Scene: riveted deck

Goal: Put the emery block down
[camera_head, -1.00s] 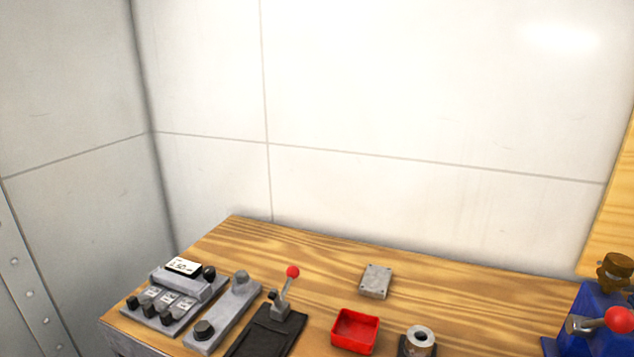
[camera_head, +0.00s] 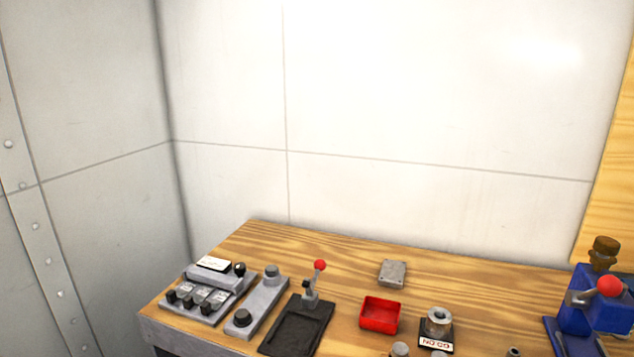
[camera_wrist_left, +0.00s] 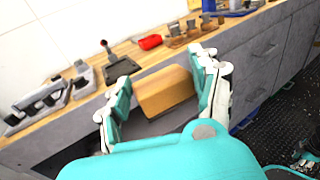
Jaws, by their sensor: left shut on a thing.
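In the left wrist view my left gripper (camera_wrist_left: 162,78) has a finger on each side of a tan-brown block (camera_wrist_left: 166,92), which I take to be the emery block. The gripper is shut on it. The block is held in the air in front of the bench's front edge. Its underside and the faces against the fingers are hidden. Neither the block nor either gripper shows in the head view. The wooden bench top (camera_head: 345,262) is in the head view.
On the bench stand a switch panel (camera_head: 207,290), a grey two-knob plate (camera_head: 258,300), a red-knobbed lever on a black base (camera_head: 297,325), a red tray (camera_head: 380,315), a grey plate (camera_head: 392,273), a "NO GO" gauge (camera_head: 437,325) and a blue machine (camera_head: 590,310). Bare wood lies behind them.

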